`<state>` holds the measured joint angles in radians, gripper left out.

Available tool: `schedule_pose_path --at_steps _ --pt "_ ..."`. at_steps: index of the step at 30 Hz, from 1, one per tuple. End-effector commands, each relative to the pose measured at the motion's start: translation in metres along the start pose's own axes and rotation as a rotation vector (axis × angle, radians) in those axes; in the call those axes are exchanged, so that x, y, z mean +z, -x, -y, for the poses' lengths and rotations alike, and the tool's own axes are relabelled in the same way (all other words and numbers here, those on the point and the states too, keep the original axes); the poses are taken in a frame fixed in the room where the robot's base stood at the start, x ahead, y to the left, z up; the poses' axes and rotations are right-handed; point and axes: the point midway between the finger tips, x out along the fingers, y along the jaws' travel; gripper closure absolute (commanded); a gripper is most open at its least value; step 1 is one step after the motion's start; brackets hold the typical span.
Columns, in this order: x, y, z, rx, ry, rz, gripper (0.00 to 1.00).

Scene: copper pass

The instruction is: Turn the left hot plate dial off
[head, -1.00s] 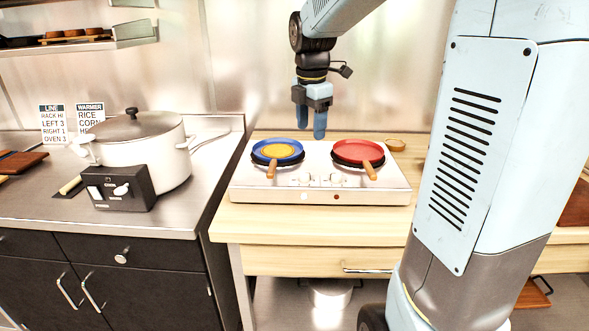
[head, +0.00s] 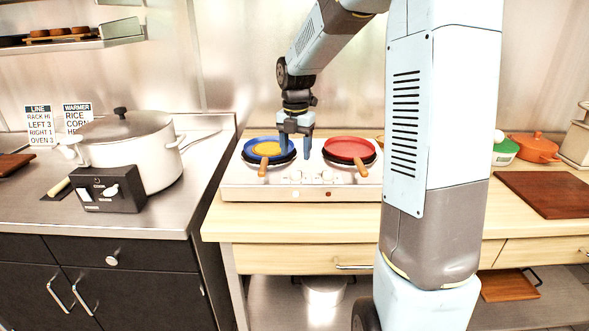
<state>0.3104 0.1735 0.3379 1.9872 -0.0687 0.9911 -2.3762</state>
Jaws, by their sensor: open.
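The hot plate (head: 231,188) is a white two-burner unit on the wooden counter. Its left dial (head: 296,175) and right dial (head: 327,176) are small and pale, on the top near the front between the pan handles; their settings are too small to read. A blue pan (head: 256,146) with yellow contents sits on the left burner, and a red pan (head: 349,149) sits on the right burner. My gripper (head: 295,154) is open, pointing down between the two pans, above and behind the dials. It looks empty, with one finger close beside the blue pan's right edge.
Wooden pan handles (head: 263,167) stick out toward the front on both sides of the dials. A large lidded pot (head: 140,150) and a black control box (head: 107,192) stand on the steel counter at left. A brown board (head: 545,203) lies at right.

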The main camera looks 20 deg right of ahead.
Motion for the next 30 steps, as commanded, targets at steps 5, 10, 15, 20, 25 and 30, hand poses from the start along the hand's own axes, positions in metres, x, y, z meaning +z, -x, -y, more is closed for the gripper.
schedule_pose_path --at_steps 5,10,15,20,25,30 --pt "-0.001 -0.032 0.000 -0.002 0.001 -0.003 0.39" --pt "0.000 -0.052 0.000 -0.001 -0.001 -0.002 0.39" --pt "0.000 -0.062 0.001 -0.001 -0.001 -0.002 0.39" --pt "0.000 -0.065 0.001 0.000 -0.002 -0.001 0.39" --pt "0.000 -0.064 0.001 0.000 -0.002 -0.001 0.40" --pt "0.000 -0.064 0.001 0.000 -0.002 0.000 0.56"
